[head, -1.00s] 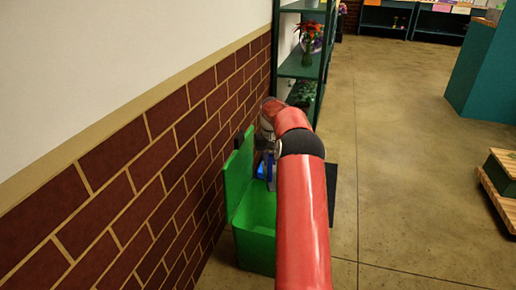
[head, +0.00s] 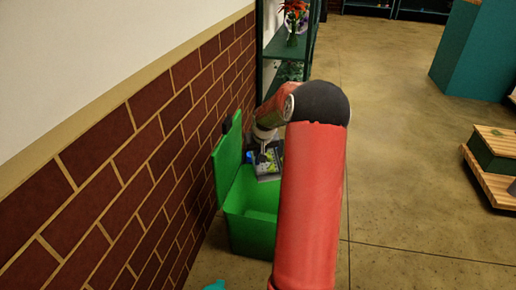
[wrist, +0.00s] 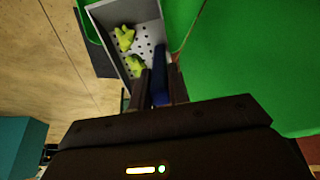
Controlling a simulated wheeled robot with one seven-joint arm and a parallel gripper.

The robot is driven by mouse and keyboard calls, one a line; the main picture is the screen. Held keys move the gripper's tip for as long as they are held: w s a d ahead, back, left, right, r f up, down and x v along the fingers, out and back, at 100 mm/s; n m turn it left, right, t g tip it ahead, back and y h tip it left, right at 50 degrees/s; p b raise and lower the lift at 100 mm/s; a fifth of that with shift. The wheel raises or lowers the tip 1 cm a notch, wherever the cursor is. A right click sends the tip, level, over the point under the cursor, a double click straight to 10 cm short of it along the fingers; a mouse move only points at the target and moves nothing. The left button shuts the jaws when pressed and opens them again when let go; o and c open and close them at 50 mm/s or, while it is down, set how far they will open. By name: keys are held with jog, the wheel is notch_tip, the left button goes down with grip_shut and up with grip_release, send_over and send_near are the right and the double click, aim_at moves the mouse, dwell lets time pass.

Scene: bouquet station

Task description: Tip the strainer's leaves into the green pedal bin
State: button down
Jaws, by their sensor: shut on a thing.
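The green pedal bin (head: 250,232) stands on the floor by the brick wall, its lid (head: 228,162) up against the wall. My gripper (head: 264,148) is over the bin's far part, seen small beside my red arm. In the wrist view my gripper (wrist: 157,82) is shut on the strainer's blue handle (wrist: 159,88). The grey strainer (wrist: 97,17) has a perforated floor, and yellow-green leaves (wrist: 124,38) lie in it. The strainer also shows in the head view (head: 266,172), at the bin's far edge. I cannot tell its exact tilt. My arm hides part of the bin's right side.
A dark green shelf (head: 284,45) with flowers stands beyond the bin along the brick wall (head: 130,170). A wooden-slatted stand (head: 490,165) is at the right, and a teal counter (head: 465,55) behind it. The concrete floor between is clear.

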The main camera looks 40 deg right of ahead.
jog(key=s+a+f+t+h+b, duration=0.1)
jog(key=s+t+b, duration=0.3)
jog(key=b, duration=0.4)
jog(key=s+a+f+t+h+b, duration=0.2)
jog(key=s+t+b, duration=0.3)
jog(key=b, duration=0.4)
jog(key=shift+s+a+h, duration=0.5)
jog(key=shift+s+a, duration=0.4)
dwell(0.4)
